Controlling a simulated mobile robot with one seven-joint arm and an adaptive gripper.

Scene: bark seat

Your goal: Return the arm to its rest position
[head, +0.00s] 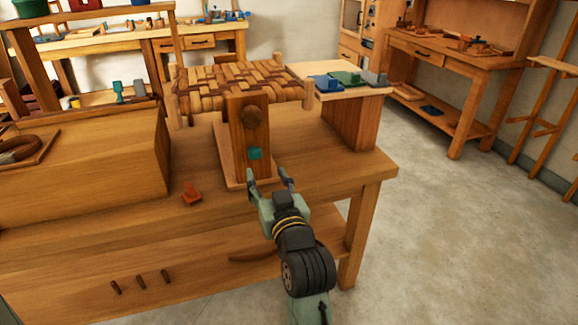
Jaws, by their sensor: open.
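My gripper (269,189) is at the end of my arm in the head view. It is open, with its two fingers apart and nothing seen between them. It is close in front of a wooden upright with a round brown knob and a teal square patch, near the front edge of the workbench (330,180). I cannot tell whether the fingertips touch the upright. My arm reaches up from the lower right of the middle of the picture.
A woven bark seat (240,83) stands above the upright. Blue, green and grey blocks lie on a raised board (362,91) to its right. The floor (450,230) at right is clear.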

